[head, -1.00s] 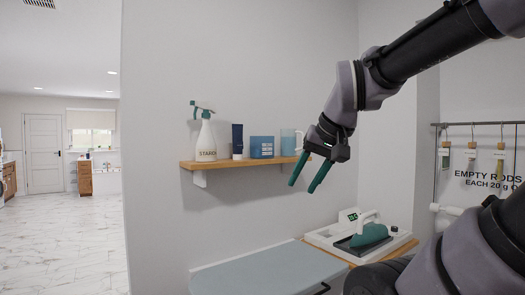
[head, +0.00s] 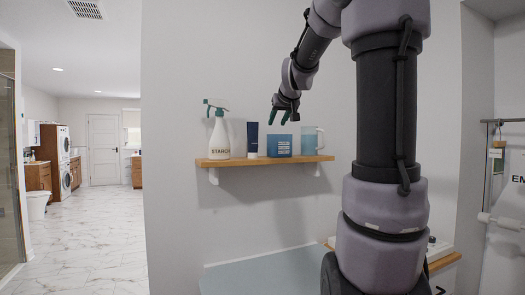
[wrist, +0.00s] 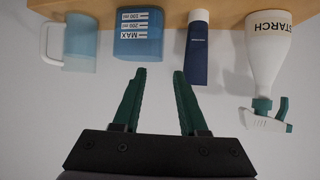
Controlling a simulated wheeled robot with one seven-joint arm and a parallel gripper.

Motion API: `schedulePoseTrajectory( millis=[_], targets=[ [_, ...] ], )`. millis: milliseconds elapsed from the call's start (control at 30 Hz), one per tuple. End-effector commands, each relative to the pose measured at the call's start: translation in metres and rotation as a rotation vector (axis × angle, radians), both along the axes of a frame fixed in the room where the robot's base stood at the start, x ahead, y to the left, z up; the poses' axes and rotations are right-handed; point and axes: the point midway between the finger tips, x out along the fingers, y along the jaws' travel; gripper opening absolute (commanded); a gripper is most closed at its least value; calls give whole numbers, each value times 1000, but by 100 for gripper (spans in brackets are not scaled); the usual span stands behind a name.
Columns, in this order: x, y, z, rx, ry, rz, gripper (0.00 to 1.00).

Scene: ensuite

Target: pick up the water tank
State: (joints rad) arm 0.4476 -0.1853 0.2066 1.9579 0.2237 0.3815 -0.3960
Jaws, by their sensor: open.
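The water tank (head: 279,145) is a blue box with a white label on the wall shelf, between a dark blue tube and a pale blue jug. In the wrist view, which is upside down, the tank (wrist: 138,35) shows "MAX", 200 ml and 100 ml marks. My gripper (head: 279,118) is above the tank in the head view. In the wrist view, my gripper (wrist: 159,72) is open and empty. Its fingertips point at the area between the tank and the tube, with the left finger nearer the tank. No contact is visible.
The wooden shelf (head: 230,162) also holds a white starch spray bottle (head: 219,137), the dark blue tube (head: 252,139) and the pale blue jug (head: 308,141). A grey-blue board (head: 265,273) lies below. Open tiled floor (head: 100,225) is at left.

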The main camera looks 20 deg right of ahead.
Motion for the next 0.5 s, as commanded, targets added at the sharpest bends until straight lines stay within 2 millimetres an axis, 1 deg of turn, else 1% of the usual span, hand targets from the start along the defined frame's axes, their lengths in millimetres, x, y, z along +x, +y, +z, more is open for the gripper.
schedulePoseTrajectory(
  millis=[33,133,400,500],
  targets=[
    [8,-7,3,-10,-10,-5,42],
    [19,-13,1,-20,-18,-6,42],
    [54,-18,-19,-20,-17,-4,42],
    [59,-19,-22,-20,-18,-4,42]
  ],
)
